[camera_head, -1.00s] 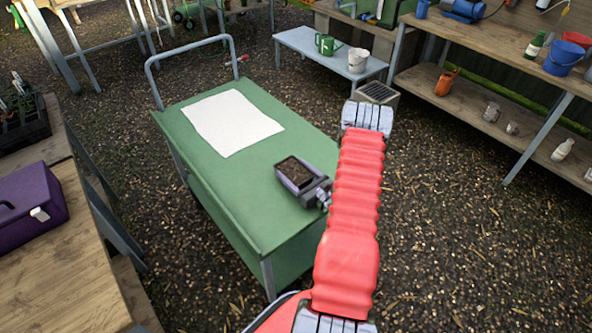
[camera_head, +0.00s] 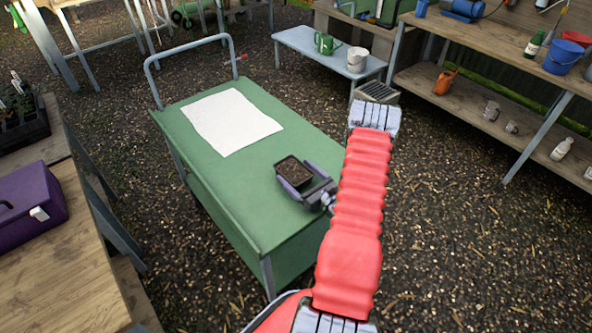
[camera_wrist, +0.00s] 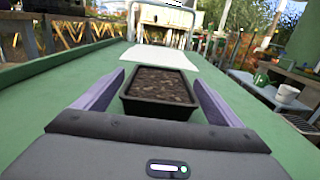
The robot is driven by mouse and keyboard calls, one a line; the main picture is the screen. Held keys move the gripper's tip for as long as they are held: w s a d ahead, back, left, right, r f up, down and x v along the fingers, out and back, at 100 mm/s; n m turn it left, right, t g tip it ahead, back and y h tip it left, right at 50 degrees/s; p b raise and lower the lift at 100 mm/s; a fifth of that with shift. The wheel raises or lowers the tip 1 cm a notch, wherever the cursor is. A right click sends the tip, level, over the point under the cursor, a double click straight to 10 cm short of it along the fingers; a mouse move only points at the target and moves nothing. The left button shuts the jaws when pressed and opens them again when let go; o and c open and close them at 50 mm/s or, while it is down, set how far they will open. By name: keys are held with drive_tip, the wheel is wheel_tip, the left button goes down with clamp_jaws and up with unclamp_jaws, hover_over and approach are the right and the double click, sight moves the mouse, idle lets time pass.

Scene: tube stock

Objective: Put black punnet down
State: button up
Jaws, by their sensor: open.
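The black punnet (camera_wrist: 160,101), filled with dark brown soil, stands upright on the green trolley top (camera_head: 240,213). In the head view the punnet (camera_head: 292,170) is near the trolley's right edge. My gripper (camera_head: 293,180) is open, with its purple fingers on either side of the punnet. In the wrist view my gripper (camera_wrist: 161,99) shows gaps between both fingers and the punnet's walls.
A white sheet (camera_head: 231,122) lies flat on the trolley beyond the punnet. A purple box (camera_head: 30,207) stands on the wooden bench (camera_head: 65,280) at left. The green top around the punnet is clear.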

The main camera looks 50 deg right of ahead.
drive_tip(key=s, duration=0.6)
drive_tip(key=s+a, duration=0.1)
drive_tip(key=s, duration=0.2)
drive_tip(key=shift+s, duration=0.4)
